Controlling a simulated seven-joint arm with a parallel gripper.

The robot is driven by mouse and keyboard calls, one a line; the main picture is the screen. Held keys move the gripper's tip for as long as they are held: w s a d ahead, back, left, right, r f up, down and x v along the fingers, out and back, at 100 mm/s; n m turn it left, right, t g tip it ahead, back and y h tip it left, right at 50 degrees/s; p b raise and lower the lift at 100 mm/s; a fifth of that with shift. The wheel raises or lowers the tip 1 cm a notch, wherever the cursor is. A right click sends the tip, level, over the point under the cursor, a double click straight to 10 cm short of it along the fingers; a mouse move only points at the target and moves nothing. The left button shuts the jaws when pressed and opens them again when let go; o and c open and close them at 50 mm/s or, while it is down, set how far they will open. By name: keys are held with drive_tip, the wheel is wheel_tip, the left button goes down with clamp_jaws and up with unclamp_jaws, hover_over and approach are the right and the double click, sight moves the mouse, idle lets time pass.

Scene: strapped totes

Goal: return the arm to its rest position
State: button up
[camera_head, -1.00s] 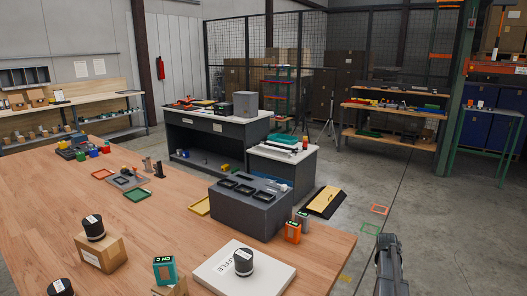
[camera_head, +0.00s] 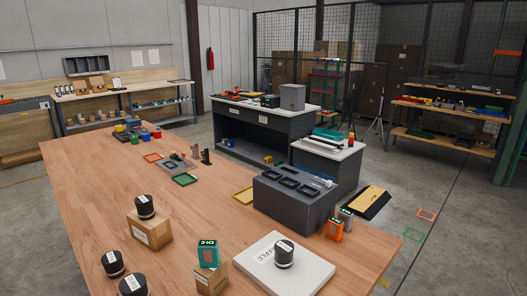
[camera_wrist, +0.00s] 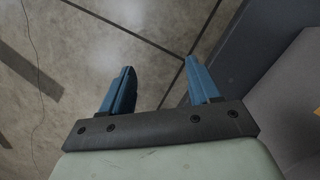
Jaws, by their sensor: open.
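My gripper (camera_wrist: 158,92) shows only in the wrist view. Its two blue fingers stand apart with nothing between them, over bare concrete floor (camera_wrist: 90,75). A dark grey surface (camera_wrist: 240,60) lies just right of the fingers in that view. My arm and gripper are outside the head view.
A wooden table (camera_head: 110,195) holds black lidded cylinders (camera_head: 145,205), a cardboard box (camera_head: 149,232), a teal box (camera_head: 208,253), a white board (camera_head: 310,270), a grey block with black trays (camera_head: 290,205) and orange boxes (camera_head: 334,230).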

drive_tip(key=s+a+f+g, duration=0.1)
drive_tip(key=s+a, duration=0.4)
drive_tip(key=s, duration=0.5)
drive_tip(key=s+a+f+n+g, duration=0.1)
drive_tip(key=s+a, duration=0.3)
drive_tip(key=s, duration=0.6)
drive_tip(key=shift+a+f+n+g, duration=0.3)
drive_tip(key=shift+a+f+g, duration=0.15)
drive_tip(key=shift+f, duration=0.25)
